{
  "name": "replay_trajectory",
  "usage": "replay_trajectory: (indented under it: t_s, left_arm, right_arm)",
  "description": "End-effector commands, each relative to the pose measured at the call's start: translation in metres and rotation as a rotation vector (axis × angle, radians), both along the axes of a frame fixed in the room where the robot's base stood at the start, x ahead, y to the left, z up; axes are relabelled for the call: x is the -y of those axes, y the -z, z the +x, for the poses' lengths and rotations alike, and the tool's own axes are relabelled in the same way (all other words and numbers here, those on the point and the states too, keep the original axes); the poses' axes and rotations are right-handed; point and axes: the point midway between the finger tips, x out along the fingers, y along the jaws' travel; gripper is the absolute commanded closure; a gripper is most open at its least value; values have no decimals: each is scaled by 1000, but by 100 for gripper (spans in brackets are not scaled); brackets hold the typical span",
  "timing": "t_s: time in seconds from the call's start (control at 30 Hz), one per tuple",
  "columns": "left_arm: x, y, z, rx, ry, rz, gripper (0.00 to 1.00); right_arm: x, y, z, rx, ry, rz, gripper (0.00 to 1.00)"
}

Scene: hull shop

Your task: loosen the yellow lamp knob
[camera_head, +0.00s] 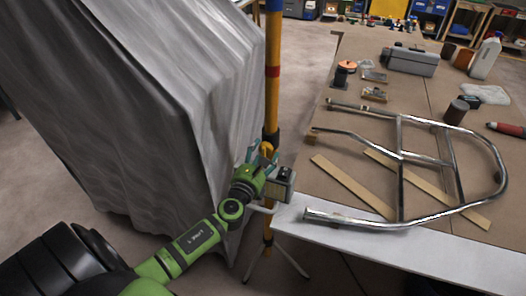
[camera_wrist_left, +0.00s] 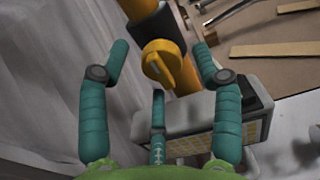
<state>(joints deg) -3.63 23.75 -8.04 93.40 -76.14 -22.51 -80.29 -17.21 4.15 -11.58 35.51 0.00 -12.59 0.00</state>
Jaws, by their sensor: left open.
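The yellow knob (camera_wrist_left: 162,65) shows in the left wrist view, on a black collar (camera_wrist_left: 158,28) of a yellow pole. In the head view the pole (camera_head: 272,85) stands upright with red and blue bands, and the knob is mostly hidden by my gripper. My left gripper (camera_head: 262,157) is open at the pole. In the left wrist view its teal fingers (camera_wrist_left: 160,62) stand apart on either side of the knob, with a third finger below it. I see no finger clearly touching the knob. A boxy lamp head (camera_head: 280,184) with a lit-looking grid sits just below. My right gripper is not in view.
A grey draped cover (camera_head: 165,90) stands close on the left of the pole. On the right, a workbench (camera_head: 320,180) holds a bent metal tube frame (camera_head: 400,160), wooden strips (camera_head: 352,186), a grey toolbox (camera_head: 409,60) and bottles. The pole's tripod legs (camera_head: 268,250) stand below.

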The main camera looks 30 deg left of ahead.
Motion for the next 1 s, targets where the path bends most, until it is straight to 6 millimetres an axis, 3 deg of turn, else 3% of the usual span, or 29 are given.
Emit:
replay_trajectory:
  t_s: [0.37, 0.47, 0.5, 0.53, 1.0]
  left_arm:
    - [-2, 1, 9, -1, 0, -1, 35]
    - [-2, 1, 9, -1, 0, -2, 67]
    - [-2, 1, 9, -1, 0, -2, 83]
    - [-2, 1, 9, -1, 0, -2, 91]
    - [-3, -2, 10, 22, 0, -62, 91]
  right_arm:
    - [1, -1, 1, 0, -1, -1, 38]
    - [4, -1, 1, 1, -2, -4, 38]
    - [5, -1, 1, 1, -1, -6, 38]
    - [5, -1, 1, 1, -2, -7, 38]
    - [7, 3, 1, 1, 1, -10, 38]
